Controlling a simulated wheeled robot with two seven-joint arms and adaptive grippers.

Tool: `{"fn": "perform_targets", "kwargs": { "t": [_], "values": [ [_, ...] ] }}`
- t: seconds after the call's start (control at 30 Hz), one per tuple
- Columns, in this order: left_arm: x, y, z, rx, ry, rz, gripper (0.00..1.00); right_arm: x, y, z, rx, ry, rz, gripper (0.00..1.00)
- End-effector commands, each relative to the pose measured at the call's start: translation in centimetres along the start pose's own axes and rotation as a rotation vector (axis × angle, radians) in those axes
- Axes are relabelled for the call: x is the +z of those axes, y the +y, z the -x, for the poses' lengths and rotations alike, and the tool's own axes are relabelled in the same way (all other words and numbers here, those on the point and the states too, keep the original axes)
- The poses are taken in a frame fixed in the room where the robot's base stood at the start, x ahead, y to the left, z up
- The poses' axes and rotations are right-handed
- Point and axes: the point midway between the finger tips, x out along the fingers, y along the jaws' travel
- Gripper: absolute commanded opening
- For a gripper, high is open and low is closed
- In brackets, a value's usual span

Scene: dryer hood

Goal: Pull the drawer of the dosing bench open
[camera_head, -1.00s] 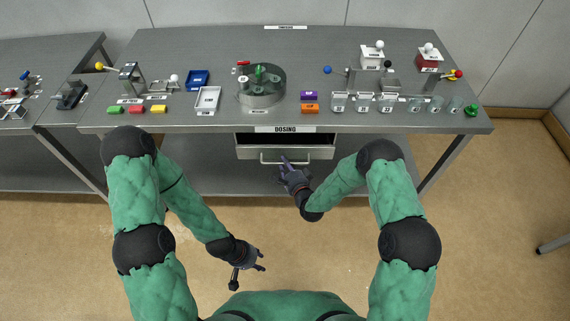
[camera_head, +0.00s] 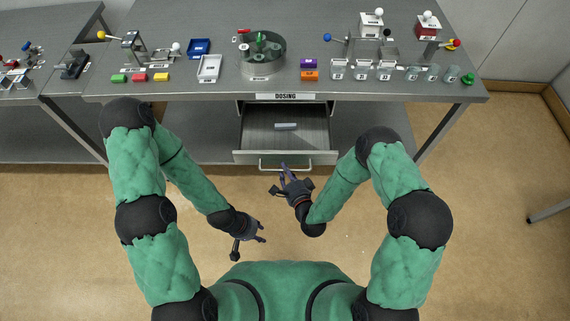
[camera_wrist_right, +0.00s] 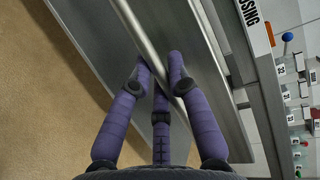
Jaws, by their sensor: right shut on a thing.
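The grey drawer (camera_head: 310,140) of the dosing bench (camera_head: 300,86) stands pulled out toward me below the sign "DOSING". A light bar-shaped object (camera_head: 286,126) lies inside it. The drawer's pale bar handle (camera_head: 268,166) runs along its front. My right gripper (camera_head: 286,172) is at the middle of the handle. In the right wrist view its purple fingers (camera_wrist_right: 160,75) are shut on the handle bar (camera_wrist_right: 150,52). My left gripper (camera_head: 254,240) hangs low over the floor, apart from the bench; its finger opening is too small to tell.
The bench top carries a round grey fixture (camera_head: 262,58), blue tray (camera_head: 199,47), white tray (camera_head: 209,68), coloured blocks and several glass jars (camera_head: 362,71) along the front edge. A second bench (camera_head: 40,120) stands at left. The floor before the drawer is clear.

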Motion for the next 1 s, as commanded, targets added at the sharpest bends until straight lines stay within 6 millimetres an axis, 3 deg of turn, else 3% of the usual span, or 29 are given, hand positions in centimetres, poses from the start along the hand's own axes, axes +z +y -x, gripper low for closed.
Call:
{"fn": "perform_targets", "kwargs": {
  "t": [0.33, 0.37, 0.4, 0.47, 0.8, 1.0],
  "values": [
    [0.0, 0.0, 0.0, 0.0, 0.0, 0.0, 0.4, 0.0, 0.1, 0.2, 0.003, 0.001, -0.002, 0.0],
    [0.0, 0.0, 0.0, 0.0, 0.0, 0.0, 0.4, 0.0, 0.1, 0.2, 0.003, 0.001, -0.002, 0.21],
    [0.0, 0.0, 0.0, 0.0, 0.0, 0.0, 0.4, 0.0, 0.1, 0.1, 0.003, 0.001, -0.002, 0.32],
    [0.0, 0.0, 0.0, 0.0, 0.0, 0.0, 0.4, 0.0, 0.1, 0.1, 0.003, 0.001, -0.001, 0.43],
    [0.0, 0.0, 0.0, 0.0, 0.0, 0.0, 0.4, 0.0, 0.1, 0.2, 0.001, 0.001, -0.001, 0.43],
    [0.0, 0.0, 0.0, 0.0, 0.0, 0.0, 0.4, 0.0, 0.1, 2.3, 0.004, 0.002, -0.003, 0.43]
  ]
}}
